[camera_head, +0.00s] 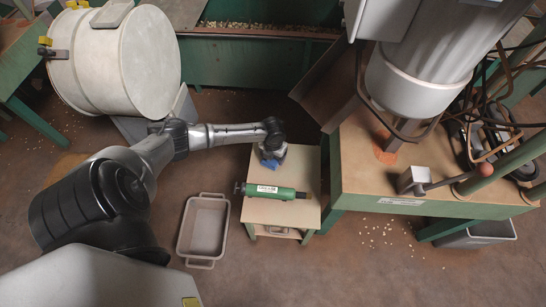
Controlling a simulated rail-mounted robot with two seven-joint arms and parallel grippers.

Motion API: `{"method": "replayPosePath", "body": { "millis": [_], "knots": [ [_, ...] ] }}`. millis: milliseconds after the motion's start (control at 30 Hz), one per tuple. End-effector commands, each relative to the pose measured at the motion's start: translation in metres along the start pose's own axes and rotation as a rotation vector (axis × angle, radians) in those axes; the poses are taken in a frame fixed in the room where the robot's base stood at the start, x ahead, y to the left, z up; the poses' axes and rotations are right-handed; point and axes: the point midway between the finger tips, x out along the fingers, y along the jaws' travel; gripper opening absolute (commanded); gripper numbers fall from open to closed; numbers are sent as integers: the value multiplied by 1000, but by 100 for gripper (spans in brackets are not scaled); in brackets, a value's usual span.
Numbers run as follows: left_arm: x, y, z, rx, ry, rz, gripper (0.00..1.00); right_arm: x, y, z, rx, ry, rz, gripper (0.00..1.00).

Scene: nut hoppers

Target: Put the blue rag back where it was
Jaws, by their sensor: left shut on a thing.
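My left gripper (273,150) reaches in from the left and points down over the back of a small wooden stand (258,212). It is shut on the blue rag (269,163), a small blue bit that shows just below the fingers. The gripper hides most of the rag. I cannot tell whether the rag touches the stand top. A green cylindrical tool (275,191) lies across the stand just in front of the rag. My right gripper is not in view.
An empty grey tub (204,228) sits on the floor left of the stand. A green-edged bench (440,190) with a grey machine (420,75) stands to the right. A large pale drum (120,65) is at the upper left. Nuts lie scattered on the floor.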

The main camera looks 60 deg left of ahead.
Motion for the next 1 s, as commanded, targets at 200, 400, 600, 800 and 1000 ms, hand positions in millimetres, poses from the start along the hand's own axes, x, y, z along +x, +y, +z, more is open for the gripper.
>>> {"method": "replayPosePath", "body": {
  "millis": [200,400,600,800,1000],
  "knots": [
    [-1,0,0,0,-1,0,50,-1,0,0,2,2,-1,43],
    [2,0,0,0,-1,0,79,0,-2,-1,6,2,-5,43],
    [2,0,0,0,-1,1,97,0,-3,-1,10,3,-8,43],
    [2,0,0,0,-1,1,97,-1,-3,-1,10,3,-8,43],
    [-16,1,1,0,-2,2,97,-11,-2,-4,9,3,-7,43]
  ]
}}
